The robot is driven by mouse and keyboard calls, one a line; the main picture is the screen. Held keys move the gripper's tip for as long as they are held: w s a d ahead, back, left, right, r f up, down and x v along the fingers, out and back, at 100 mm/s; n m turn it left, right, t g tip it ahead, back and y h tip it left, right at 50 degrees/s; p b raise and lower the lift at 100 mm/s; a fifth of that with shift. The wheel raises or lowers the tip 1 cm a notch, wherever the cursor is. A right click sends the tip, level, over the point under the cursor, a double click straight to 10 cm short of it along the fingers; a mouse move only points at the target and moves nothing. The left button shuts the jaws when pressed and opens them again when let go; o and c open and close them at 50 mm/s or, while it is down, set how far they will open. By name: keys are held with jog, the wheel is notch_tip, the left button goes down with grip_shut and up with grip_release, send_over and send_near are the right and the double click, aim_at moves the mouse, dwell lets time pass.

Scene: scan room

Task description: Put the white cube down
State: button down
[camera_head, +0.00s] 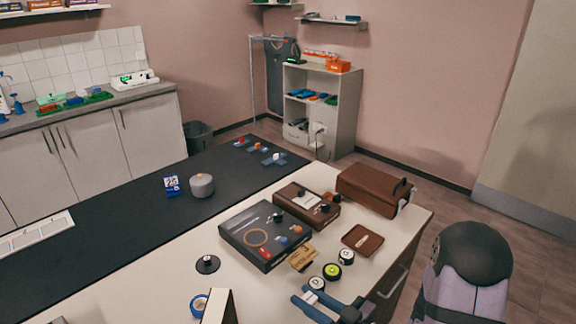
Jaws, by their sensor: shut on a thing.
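My gripper (312,300) is at the bottom edge of the head view, over the near part of the pale table. Its blue-grey fingers are shut on the white cube, of which only a small pale patch shows between them. The rest of the cube is hidden or too small to make out. I cannot tell whether the cube touches the table. Several small round containers stand just behind the fingers, one with a yellow-green top (332,271) and one with a white top (346,257).
A dark flat case (245,228), a brown box (318,212), a brown leather case (366,190) and a small brown tray (351,242) crowd the table behind. A blue tape roll (198,304) and a black disc (208,264) lie left.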

jog(key=shift+w+r, duration=0.1)
jog(key=shift+r, duration=0.25)
jog(key=s+d+f+m+t+h+p, duration=0.1)
jog(key=s+d+f+m+t+h, duration=0.2)
jog(key=d+f, duration=0.5)
jog(key=shift+d+f+h, duration=0.3)
jog(key=shift+d+h, duration=0.1)
jog(key=shift+d, duration=0.25)
jog(key=shift+s, duration=0.1)
jog(key=w+a+r+n+g+y, duration=0.1)
jog(key=a+r, duration=0.2)
jog(key=w+a+r+n+g+y, duration=0.1)
jog(key=a+r, duration=0.1)
jog(key=a, duration=0.1)
jog(key=w+a+r+n+g+y+b, duration=0.1)
jog(key=a+r+y, duration=0.1)
jog(key=a+r, duration=0.1)
jog(key=shift+w+a+r, duration=0.1)
jog(key=shift+a+r, duration=0.1)
jog(key=shift+r, duration=0.1)
jog(key=shift+d+f, duration=0.1)
jog(key=shift+f, duration=0.65)
